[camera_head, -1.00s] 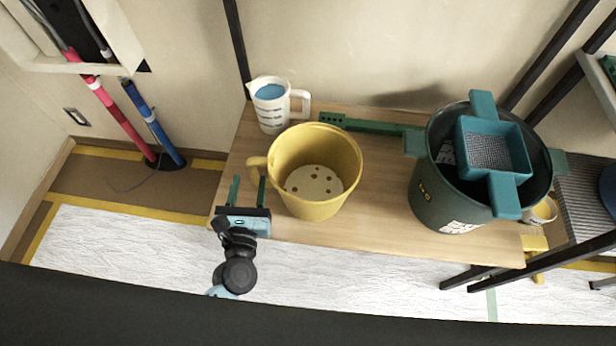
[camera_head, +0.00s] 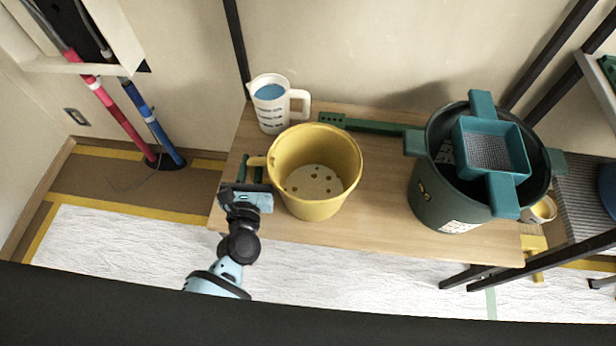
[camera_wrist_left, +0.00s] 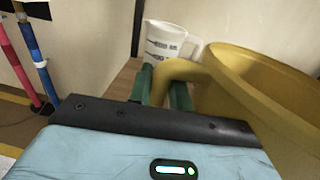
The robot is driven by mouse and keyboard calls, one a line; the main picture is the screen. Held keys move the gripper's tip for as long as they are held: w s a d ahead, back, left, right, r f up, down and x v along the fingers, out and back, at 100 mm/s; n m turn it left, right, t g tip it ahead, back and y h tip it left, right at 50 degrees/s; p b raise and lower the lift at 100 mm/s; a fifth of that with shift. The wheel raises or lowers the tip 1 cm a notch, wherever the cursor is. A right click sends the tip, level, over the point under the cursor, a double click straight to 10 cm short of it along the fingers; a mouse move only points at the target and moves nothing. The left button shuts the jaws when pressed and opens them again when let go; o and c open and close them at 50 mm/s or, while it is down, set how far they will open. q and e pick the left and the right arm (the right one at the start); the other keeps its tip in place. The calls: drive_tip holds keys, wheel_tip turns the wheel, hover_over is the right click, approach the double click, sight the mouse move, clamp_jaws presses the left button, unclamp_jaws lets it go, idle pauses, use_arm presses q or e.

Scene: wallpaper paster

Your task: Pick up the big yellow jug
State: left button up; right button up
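The big yellow jug (camera_head: 316,172) stands upright on the wooden table, its open top facing up and several holes in its floor. Its handle (camera_head: 256,161) sticks out to the left. My left gripper (camera_head: 251,169) is at the handle, with one green finger on each side of it. In the left wrist view, the jug (camera_wrist_left: 265,85) fills the right side and its handle (camera_wrist_left: 180,69) curves down between the fingers (camera_wrist_left: 163,90). The fingers look closed on the handle; the contact itself is partly hidden. My right gripper is not in view.
A white measuring jug (camera_head: 272,116) with blue contents stands behind the handle. A large dark green bucket (camera_head: 436,190) with a teal tray (camera_head: 492,147) across it stands on the right of the table (camera_head: 385,218). Red and blue poles lean at the left wall.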

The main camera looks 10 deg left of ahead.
use_arm(q)
clamp_jaws()
drive_tip(key=shift+r, duration=0.1)
drive_tip(key=shift+r, duration=0.1)
